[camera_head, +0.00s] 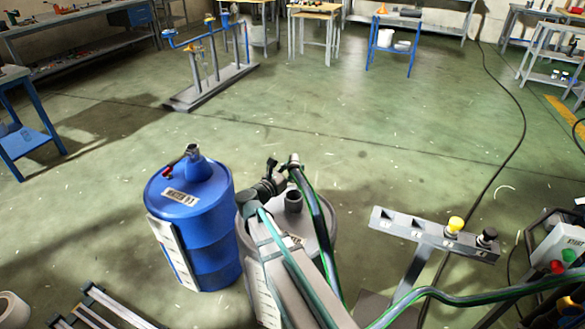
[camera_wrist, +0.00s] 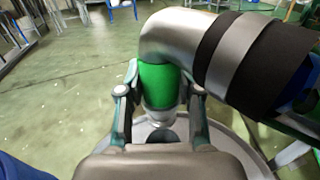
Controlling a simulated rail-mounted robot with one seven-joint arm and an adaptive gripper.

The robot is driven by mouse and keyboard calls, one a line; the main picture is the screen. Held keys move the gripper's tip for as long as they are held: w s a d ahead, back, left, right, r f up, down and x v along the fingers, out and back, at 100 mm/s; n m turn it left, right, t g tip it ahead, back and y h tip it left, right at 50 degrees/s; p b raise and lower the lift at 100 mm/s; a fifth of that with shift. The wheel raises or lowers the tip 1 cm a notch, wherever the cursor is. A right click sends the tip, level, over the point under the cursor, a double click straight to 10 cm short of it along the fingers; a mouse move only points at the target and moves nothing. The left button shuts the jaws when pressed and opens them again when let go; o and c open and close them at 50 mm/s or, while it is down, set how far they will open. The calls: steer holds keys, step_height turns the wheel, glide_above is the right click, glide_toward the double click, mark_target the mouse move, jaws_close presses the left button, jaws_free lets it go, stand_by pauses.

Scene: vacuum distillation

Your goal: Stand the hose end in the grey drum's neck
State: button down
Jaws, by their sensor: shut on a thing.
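The grey drum (camera_head: 322,222) stands right of the blue drum, partly hidden behind my arm. Its short dark neck (camera_head: 293,201) shows in the head view with nothing visibly in it. My gripper (camera_head: 275,180) is shut on the hose end, above the drum lid. In the wrist view, my gripper (camera_wrist: 158,88) has a finger on each side of the hose end's green band (camera_wrist: 160,86). The metal elbow (camera_wrist: 185,40) bends right into a black sleeve. The hose tip points down, apart from the dark neck opening (camera_wrist: 163,136); the exact height is unclear.
A blue drum (camera_head: 195,225) with its own neck and red-handled fitting stands close on the left. The green hose (camera_head: 470,298) trails to the lower right.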

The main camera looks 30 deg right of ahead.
mark_target(293, 180)
steer(key=shift+f+b, duration=0.1)
steer(key=shift+b, duration=0.45)
step_height(293, 180, down, 6)
steer(key=b, duration=0.5)
steer(key=shift+r, duration=0.2)
steer(key=shift+b, duration=1.2)
stand_by(1.3)
steer(key=shift+f+b, duration=2.95)
steer(key=shift+f, duration=0.25)
steer(key=c, duration=0.7)
jaws_free()
